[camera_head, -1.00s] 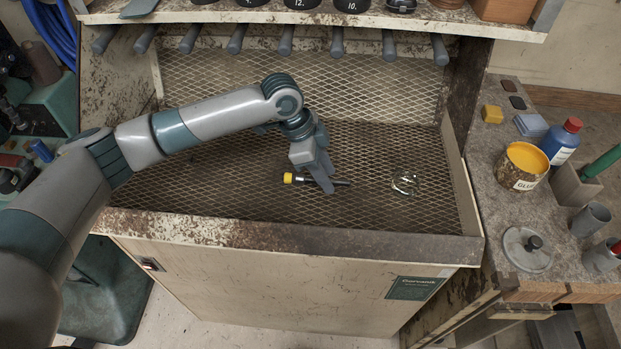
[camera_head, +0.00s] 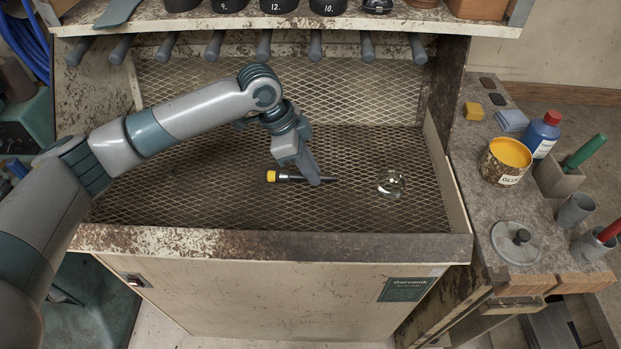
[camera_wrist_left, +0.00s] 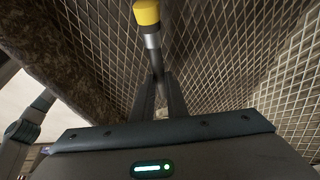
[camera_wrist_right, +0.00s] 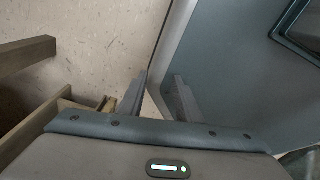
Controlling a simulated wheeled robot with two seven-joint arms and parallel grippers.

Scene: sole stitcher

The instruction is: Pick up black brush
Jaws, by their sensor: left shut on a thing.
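The black brush (camera_head: 287,178) has a yellow end and a thin dark body. It lies roughly level, left to right, over the mesh floor of the bench, and I cannot tell whether it touches the mesh. My left gripper (camera_head: 315,181) reaches down onto it from above and is shut on its dark part, hiding that part. In the left wrist view the yellow end of the brush (camera_wrist_left: 147,13) points away beyond the fingers (camera_wrist_left: 161,82). My right gripper (camera_wrist_right: 161,78) shows only in its own wrist view, with its fingers apart and empty.
A clear glass piece (camera_head: 390,184) lies on the mesh right of the brush. The bench's front rim (camera_head: 270,242) and a row of grey handles (camera_head: 264,46) bound the mesh area. A glue pot (camera_head: 506,161) and blue bottle (camera_head: 542,134) stand on the right side table.

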